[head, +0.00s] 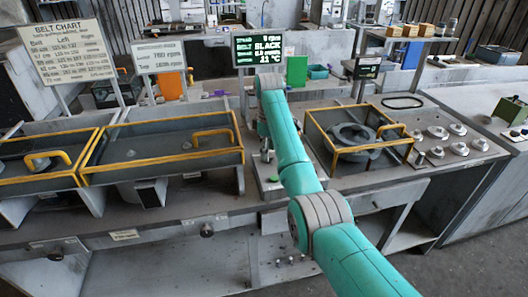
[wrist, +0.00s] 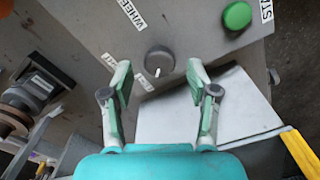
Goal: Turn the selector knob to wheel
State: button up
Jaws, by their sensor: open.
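The selector knob (wrist: 159,60) is a round dark grey dial on a grey panel in the wrist view. A short white mark sits at its lower edge, pointing down in the picture. A white WHEEL label (wrist: 132,15) lies up and left of it. Other labels, hard to read, lie left and lower left, partly behind a finger. My gripper (wrist: 158,80) is open. Its two fingers are spread to the left and right, just below the knob in the picture, with nothing between them. In the head view my arm hides the gripper, and I cannot make out the knob.
A green button (wrist: 237,15) is on the panel right of the knob. In the head view, yellow-framed boxes (head: 162,152) stand left of my arm and another (head: 360,140) right. A display reading BLACK (head: 258,49) stands behind the arm.

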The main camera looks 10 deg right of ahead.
jog(key=shift+f, duration=0.45)
grip_shut()
